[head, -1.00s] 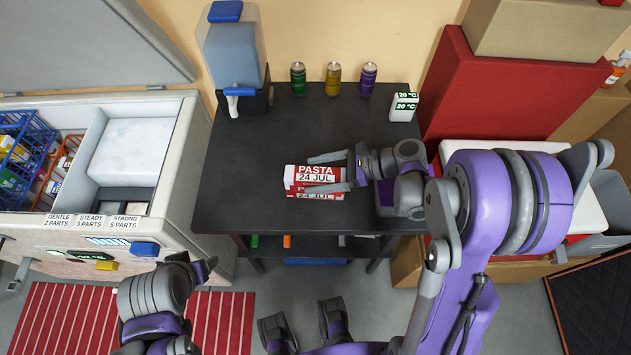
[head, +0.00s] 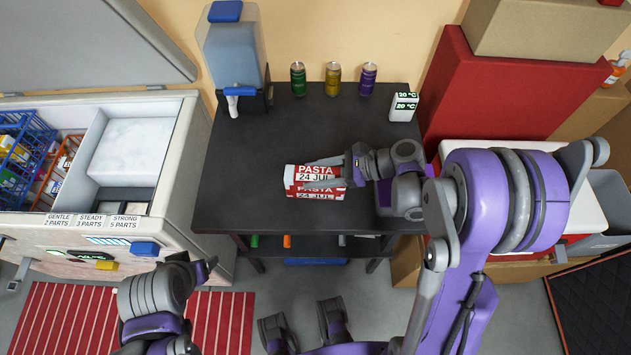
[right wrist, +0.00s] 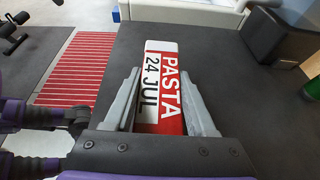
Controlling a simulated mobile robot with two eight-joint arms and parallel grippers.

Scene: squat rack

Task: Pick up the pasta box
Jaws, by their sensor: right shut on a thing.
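The pasta box (head: 300,182) is red and white with "PASTA 24 JUL" printed on its top and its front face. It lies on the dark table (head: 250,205), near the front edge. My right gripper (head: 318,173) reaches in from the right and is shut on the pasta box, a finger along each long side. In the right wrist view the box (right wrist: 161,65) sits between both grey fingers, its far end sticking out past the tips. My left gripper (head: 205,268) hangs low in front of the table, away from the box; its jaws are unclear.
Green (head: 298,80), yellow (head: 333,80) and purple (head: 368,80) cans stand at the table's back. A water dispenser (head: 235,60) stands at back left and a temperature display (head: 404,106) at right. An open chest (head: 190,150) adjoins the left side.

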